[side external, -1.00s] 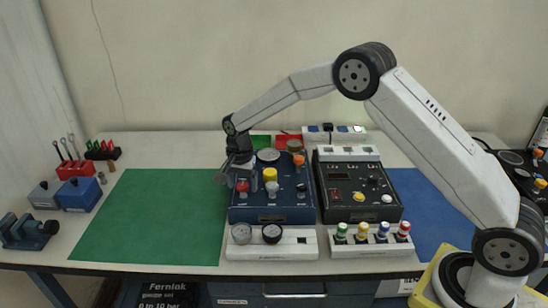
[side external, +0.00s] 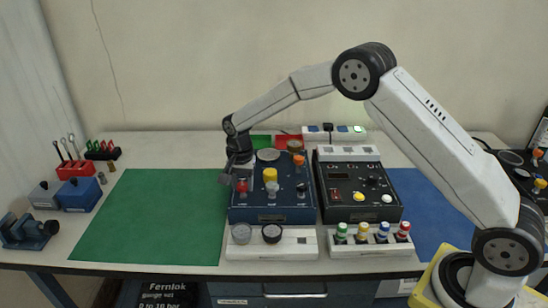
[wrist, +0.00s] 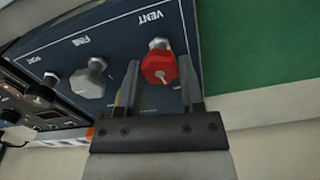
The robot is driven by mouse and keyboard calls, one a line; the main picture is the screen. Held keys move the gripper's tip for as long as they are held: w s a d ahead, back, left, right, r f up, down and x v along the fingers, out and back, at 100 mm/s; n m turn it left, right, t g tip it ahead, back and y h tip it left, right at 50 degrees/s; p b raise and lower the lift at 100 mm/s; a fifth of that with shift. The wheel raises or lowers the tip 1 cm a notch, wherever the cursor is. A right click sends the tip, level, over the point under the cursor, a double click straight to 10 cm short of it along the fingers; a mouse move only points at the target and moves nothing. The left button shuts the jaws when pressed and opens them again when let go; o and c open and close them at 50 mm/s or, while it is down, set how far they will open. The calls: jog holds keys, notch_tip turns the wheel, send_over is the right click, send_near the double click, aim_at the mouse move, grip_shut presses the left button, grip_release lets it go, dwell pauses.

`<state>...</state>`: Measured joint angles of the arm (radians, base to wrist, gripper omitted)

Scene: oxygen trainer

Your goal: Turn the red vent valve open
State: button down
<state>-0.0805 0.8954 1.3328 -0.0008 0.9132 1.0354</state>
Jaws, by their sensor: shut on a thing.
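The red vent valve (wrist: 160,66) is a faceted red knob on the blue panel (wrist: 120,30), under the word VENT. In the side external view the red knob (side external: 242,186) sits at the panel's left, below my wrist. My gripper (wrist: 158,85) has one finger on each side of the red knob and is shut on it. In the side external view my gripper (side external: 241,180) comes down onto the knob from above. The exact contact between fingers and knob is partly hidden there.
A grey knob (wrist: 90,78) stands beside the vent valve, close to one finger. The panel also carries a yellow knob (side external: 270,174) and an orange knob (side external: 298,160). Two gauges lie on a white stand (side external: 290,250) in front. The green mat (side external: 150,215) at left is bare.

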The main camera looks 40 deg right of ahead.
jog(key=n, duration=0.5)
jog(key=shift+n, duration=0.3)
jog(key=n, duration=1.1)
jog(key=shift+n, duration=0.4)
jog(key=n, duration=0.5)
jog(key=shift+n, duration=0.3)
jog(key=shift+c, duration=1.1)
grip_release()
jog(key=shift+r, duration=0.15)
